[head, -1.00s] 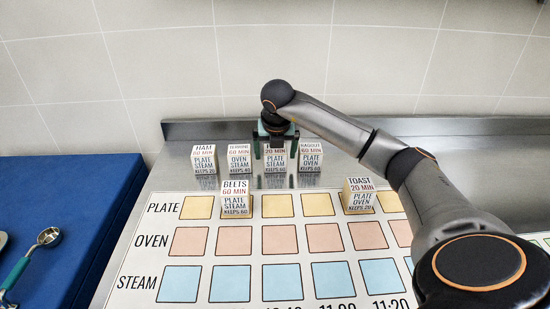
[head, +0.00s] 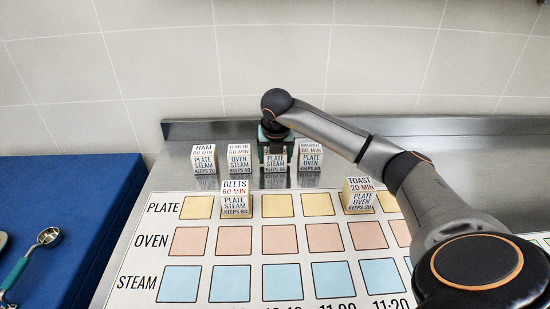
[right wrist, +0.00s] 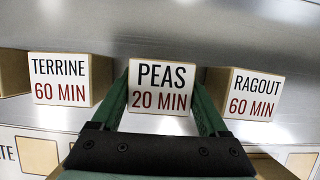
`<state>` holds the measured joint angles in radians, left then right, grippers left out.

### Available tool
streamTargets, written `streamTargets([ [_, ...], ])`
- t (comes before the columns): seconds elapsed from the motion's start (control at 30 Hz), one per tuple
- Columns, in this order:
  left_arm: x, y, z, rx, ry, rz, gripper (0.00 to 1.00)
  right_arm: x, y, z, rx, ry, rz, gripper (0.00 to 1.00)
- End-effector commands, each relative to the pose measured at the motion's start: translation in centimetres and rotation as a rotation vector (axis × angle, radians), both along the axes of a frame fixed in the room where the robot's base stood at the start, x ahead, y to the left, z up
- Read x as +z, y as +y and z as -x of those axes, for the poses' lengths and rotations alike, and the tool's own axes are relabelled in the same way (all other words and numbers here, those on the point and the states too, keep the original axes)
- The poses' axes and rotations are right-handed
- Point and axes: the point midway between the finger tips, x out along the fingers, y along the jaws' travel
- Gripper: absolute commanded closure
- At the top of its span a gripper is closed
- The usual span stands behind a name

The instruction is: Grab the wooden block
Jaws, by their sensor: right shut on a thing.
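The wooden block labelled PEAS 20 MIN (right wrist: 161,88) sits between the two green fingers of my right gripper (right wrist: 162,105) in the right wrist view. The gripper is shut on it. In the head view this block (head: 275,162) stands in the back row on the steel counter, its top hidden by my right gripper (head: 275,150). The block appears to be still at counter level. My left gripper is not in view.
The terrine block (head: 239,159) stands close on the left and the ragout block (head: 310,158) close on the right. The ham block (head: 204,159) is farther left. Beets (head: 236,199) and toast (head: 359,195) blocks stand on the printed chart (head: 190,240). A blue surface (head: 60,200) lies at left.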

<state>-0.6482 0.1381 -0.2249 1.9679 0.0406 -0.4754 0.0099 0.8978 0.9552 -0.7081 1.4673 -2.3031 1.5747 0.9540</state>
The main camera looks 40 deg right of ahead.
Motion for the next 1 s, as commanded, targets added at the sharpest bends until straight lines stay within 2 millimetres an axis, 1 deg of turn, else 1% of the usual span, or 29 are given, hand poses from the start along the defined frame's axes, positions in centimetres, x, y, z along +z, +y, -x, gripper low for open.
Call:
streamTargets([
  [0.03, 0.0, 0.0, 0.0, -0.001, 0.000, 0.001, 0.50, 0.1, 0.0, 0.0, -0.001, -0.001, 0.000, 0.66],
  [0.2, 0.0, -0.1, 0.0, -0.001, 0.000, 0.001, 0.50, 0.1, 0.0, 0.0, -0.001, -0.001, 0.000, 0.85],
  [0.47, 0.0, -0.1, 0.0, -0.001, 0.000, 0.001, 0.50, 0.2, 0.0, 0.0, -0.001, -0.002, 0.000, 0.86],
  [0.57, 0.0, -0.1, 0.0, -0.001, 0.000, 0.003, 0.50, 0.6, 0.0, -0.1, -0.001, -0.003, 0.001, 0.86],
  [0.67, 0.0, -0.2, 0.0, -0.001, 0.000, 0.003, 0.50, 1.5, -0.1, -0.1, -0.001, -0.006, 0.000, 0.86],
  [0.8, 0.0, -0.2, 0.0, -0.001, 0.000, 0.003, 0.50, 3.7, 0.0, 0.0, 0.000, -0.006, 0.001, 0.86],
  [0.87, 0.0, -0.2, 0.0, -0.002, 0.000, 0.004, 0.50, 4.6, 0.3, 0.9, 0.001, -0.007, 0.003, 0.86],
  [1.0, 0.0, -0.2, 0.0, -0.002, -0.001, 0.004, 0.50, 7.8, 1.5, 3.4, 0.002, -0.008, 0.005, 0.86],
])
